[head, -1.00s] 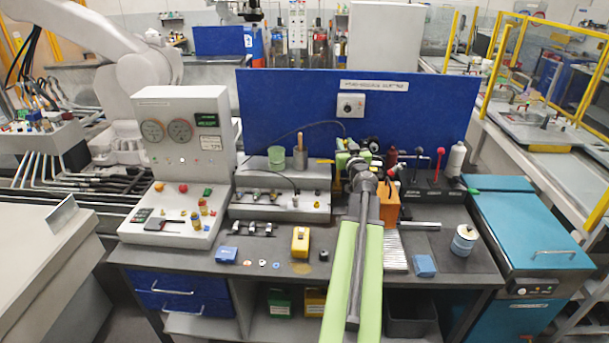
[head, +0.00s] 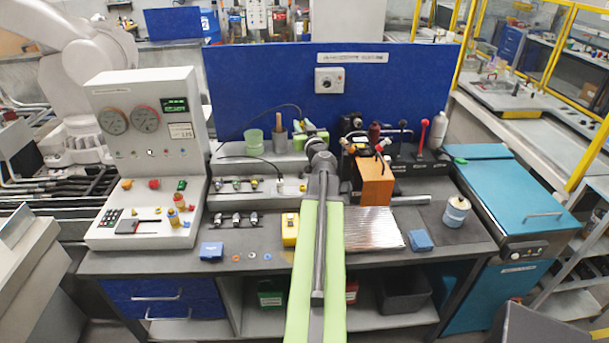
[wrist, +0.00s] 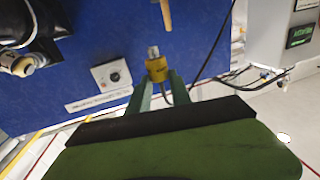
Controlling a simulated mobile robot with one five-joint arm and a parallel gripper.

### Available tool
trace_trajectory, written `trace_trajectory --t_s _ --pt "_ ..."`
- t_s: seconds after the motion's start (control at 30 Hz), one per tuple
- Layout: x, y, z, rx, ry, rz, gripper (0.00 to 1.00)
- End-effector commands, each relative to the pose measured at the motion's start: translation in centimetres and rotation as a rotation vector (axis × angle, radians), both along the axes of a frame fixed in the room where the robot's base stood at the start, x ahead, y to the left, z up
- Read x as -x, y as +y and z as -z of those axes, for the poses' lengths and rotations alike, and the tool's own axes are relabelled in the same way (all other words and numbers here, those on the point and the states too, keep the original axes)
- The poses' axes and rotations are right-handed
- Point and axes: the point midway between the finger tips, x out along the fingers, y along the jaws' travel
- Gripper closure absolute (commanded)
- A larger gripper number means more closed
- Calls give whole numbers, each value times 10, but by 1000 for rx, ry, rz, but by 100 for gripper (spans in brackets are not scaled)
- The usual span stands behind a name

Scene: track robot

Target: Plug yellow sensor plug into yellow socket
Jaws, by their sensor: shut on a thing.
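My gripper (wrist: 157,82) is shut on the yellow sensor plug (wrist: 157,69), with its green fingers on either side of it. The plug has a yellow body and a pale metal tip that points away from the gripper. A dark cable runs near it. In the head view my arm reaches over the middle of the bench, and the plug cannot be made out there. A grey block (head: 285,199) with a row of small fittings stands left of the arm; one fitting (head: 253,184) looks yellowish, but I cannot tell whether it is the yellow socket.
A blue back panel (head: 260,85) with a dial (head: 329,80) stands behind. A gauge console (head: 145,125) is at left. A green cup (head: 254,142), an orange block (head: 375,182) and levers crowd the bench. The bench front has small loose parts and a silver mat (head: 370,228).

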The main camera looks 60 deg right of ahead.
Motion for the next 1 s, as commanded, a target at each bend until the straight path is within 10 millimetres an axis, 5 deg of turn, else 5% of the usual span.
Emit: trace_trajectory --t_s 0.03,0.1,0.33,1.0 --pt "3 1 40 0 0 1 100" --pt "6 1 71 -1 -1 2 100" --pt "13 6 154 -1 -1 -1 100" --pt "15 6 168 2 2 -36 100"
